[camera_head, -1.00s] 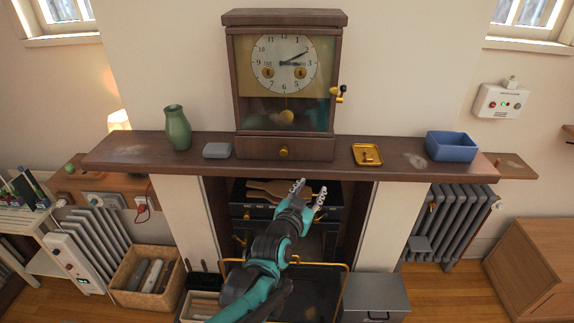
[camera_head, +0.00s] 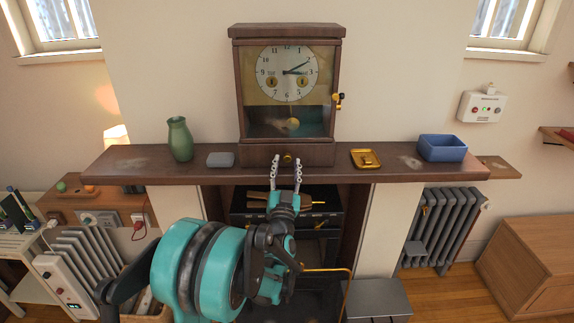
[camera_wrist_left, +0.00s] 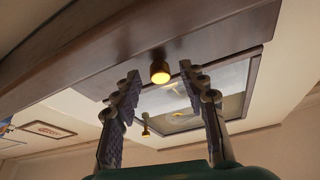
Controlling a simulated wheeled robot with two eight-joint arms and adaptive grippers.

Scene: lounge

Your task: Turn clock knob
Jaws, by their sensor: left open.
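The clock (camera_head: 287,35) is a dark wooden case with a white dial and a glass front, standing on the mantel shelf (camera_head: 200,172). A small brass knob (camera_head: 287,158) sits on the front of its base; it also shows in the left wrist view (camera_wrist_left: 160,72). A brass crank with a dark grip (camera_head: 338,99) is on the case's right side. My left gripper (camera_head: 285,165) is open and empty below the knob, fingers pointing up at it. In the left wrist view the knob appears between the fingertips; whether they touch it I cannot tell. My right gripper is not in view.
On the shelf stand a green vase (camera_head: 180,139), a grey block (camera_head: 220,160), a brass tray (camera_head: 365,159) and a blue box (camera_head: 442,148). The shelf edge lies close to my fingers. The fireplace opening is below, with a grey radiator (camera_head: 440,228) to the right.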

